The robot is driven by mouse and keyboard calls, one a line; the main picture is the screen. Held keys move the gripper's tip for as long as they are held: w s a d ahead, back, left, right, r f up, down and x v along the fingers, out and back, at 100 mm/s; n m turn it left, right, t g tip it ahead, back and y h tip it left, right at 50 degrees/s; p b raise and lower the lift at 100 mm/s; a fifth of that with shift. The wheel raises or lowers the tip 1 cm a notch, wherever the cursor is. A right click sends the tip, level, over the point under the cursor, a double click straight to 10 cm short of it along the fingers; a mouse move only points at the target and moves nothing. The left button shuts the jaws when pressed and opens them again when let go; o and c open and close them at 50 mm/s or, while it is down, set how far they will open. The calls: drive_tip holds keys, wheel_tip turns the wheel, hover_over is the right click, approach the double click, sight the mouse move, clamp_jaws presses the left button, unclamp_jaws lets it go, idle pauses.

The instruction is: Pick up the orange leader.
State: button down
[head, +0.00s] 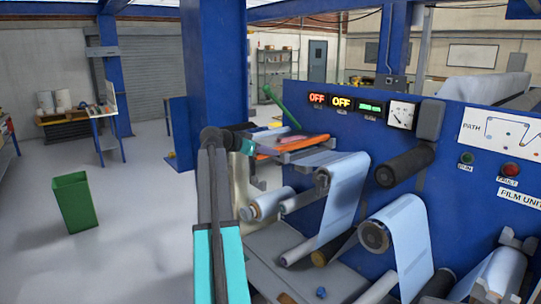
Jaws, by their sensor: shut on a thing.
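The orange leader (290,146) is a flat orange strip at a small ledge on the left end of the blue film unit. My gripper (255,147) is at the left end of the orange strip, at the far end of my teal and dark grey arm. It is shut on the leader. The fingertips are small and partly hidden, so their exact hold on the strip is hard to make out.
A green lever (281,106) rises just behind the leader. Pale blue film (343,185) runs over several rollers to the right. A blue column (215,65) stands close behind my arm. A green bin (75,202) stands on open floor at left.

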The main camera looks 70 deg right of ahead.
drive_tip(key=shift+r+b, duration=0.4)
drive_tip(key=shift+r, duration=0.5)
drive_tip(key=shift+a+r, duration=0.15)
drive_tip(key=shift+a, duration=0.05)
drive_tip(key=s+a+b, duration=0.1)
drive_tip(key=a+b, duration=0.1)
drive_tip(key=a, duration=0.5)
drive_tip(key=s+a+r+b, duration=0.1)
drive_tip(key=s+a+b, duration=0.1)
drive_tip(key=a, duration=0.6)
drive_tip(key=shift+a+r, duration=0.15)
drive_tip(key=shift+r, duration=0.15)
drive_tip(key=shift+s+r, duration=0.1)
drive_tip(key=shift+r+p, duration=0.85)
drive_tip(key=shift+r, duration=1.55)
